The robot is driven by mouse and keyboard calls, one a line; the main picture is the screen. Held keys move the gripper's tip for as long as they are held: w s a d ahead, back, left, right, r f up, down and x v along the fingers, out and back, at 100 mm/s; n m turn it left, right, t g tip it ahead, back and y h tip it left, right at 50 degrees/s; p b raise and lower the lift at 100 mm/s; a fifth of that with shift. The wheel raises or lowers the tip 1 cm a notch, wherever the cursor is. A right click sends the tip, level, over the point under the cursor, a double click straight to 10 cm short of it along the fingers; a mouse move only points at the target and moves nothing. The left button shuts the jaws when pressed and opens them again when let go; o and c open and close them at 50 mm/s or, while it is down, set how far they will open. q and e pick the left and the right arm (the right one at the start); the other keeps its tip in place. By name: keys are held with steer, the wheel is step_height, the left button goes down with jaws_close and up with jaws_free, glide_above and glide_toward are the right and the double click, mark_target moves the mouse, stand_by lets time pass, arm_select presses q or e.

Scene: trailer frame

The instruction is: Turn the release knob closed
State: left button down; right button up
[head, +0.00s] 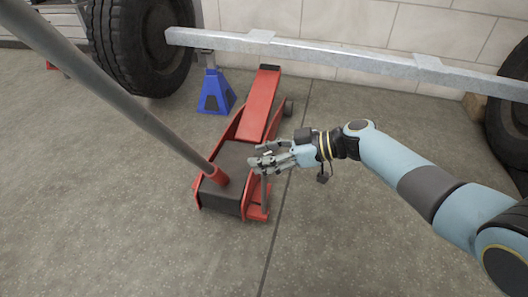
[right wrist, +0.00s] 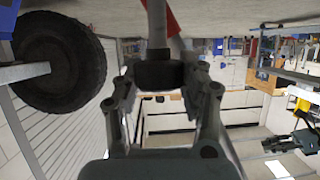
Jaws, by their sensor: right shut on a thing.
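A red floor jack (head: 262,105) stands on the floor, its long grey handle (head: 110,90) rising to the upper left from a red socket (head: 214,174). My right gripper (head: 258,163) is at the right side of the jack's dark body and is shut on the release knob. In the right wrist view the dark release knob (right wrist: 158,70) sits between the two fingers (right wrist: 160,98), on a grey rod (right wrist: 157,25). The fingers hide the knob in the head view. How far the knob is turned cannot be told.
A blue jack stand (head: 215,95) is behind the jack, under the galvanized trailer beam (head: 330,54). Large tires stand at the left (head: 130,45) and at the right edge (head: 508,115). The concrete floor in front is clear. The jack handle slants across the left side.

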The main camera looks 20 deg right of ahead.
steer(key=shift+a+m+t+h, duration=0.1)
steer(key=shift+m+t+h, duration=0.5)
steer(key=shift+m+t, duration=0.3)
steer(key=m+t+h, duration=0.3)
steer(key=shift+m, duration=0.4)
steer(key=shift+r+m+t+h, duration=0.1)
steer(key=shift+m+t+h, duration=0.3)
steer(key=shift+m+h, duration=0.4)
arm_select(q)
step_height(320, 180, down, 9)
steer(key=s+a+n+g+y+p, duration=0.1)
steer(key=g+y, duration=0.1)
steer(key=g, duration=0.2)
steer(key=shift+s, duration=0.3)
arm_select(e)
steer(key=m+t+h, duration=0.1)
steer(key=m+h, duration=0.1)
steer(key=h, duration=0.1)
steer(key=shift+m+h, duration=0.3)
steer(key=shift+m, duration=0.1)
arm_select(q)
steer(key=shift+r, duration=0.1)
arm_select(e)
steer(key=o, duration=1.2)
steer(key=shift+c, duration=0.2)
